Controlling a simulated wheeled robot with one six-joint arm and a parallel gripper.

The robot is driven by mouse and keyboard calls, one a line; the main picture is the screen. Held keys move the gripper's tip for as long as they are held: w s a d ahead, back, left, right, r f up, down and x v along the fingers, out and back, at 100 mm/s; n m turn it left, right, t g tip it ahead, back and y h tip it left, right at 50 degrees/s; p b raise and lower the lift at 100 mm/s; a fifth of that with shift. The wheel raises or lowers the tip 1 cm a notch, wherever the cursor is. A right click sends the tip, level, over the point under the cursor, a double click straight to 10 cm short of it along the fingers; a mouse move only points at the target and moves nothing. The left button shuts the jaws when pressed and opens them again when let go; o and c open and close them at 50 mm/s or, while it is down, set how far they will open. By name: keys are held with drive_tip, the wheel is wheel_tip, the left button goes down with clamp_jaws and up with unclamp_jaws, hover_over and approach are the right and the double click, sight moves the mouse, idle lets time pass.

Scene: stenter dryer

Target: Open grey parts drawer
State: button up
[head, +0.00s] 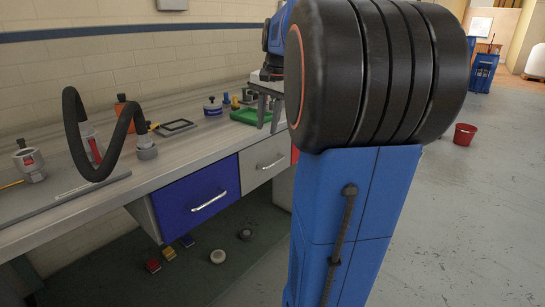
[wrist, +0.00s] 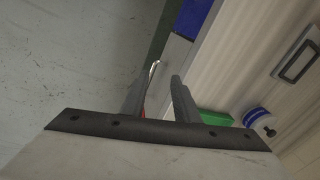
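The grey parts drawer (head: 262,160) is under the bench, right of the blue drawer, and looks shut. Its bar handle (head: 271,163) lies across its front. My gripper (head: 268,124) points down above this drawer, near the bench's front edge, with its two fingers apart and nothing held. In the wrist view my gripper (wrist: 165,82) is open. There the drawer's grey front (wrist: 174,50) shows beyond the fingers, and its metal handle (wrist: 153,72) shows close to the left fingertip. I cannot tell how far the handle is from the fingers.
The blue drawer (head: 197,202) is to the left; a red strip (head: 295,154) shows to the right. Small items, including a red one (head: 153,266), lie below.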

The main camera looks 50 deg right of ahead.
sight(277, 155)
drive_tip(key=d+m, duration=0.3)
drive_tip(key=d, duration=0.5)
drive_tip(key=w+f, duration=0.1)
drive_tip(key=f, duration=0.4)
drive_tip(key=w+f, duration=0.1)
drive_tip(key=f, duration=0.4)
drive_tip(key=w+f, duration=0.1)
drive_tip(key=f, duration=0.5)
drive_tip(key=shift+w+a, duration=0.1)
drive_tip(key=shift+a, duration=0.05)
drive_tip(key=shift+c, duration=0.3)
clamp_jaws()
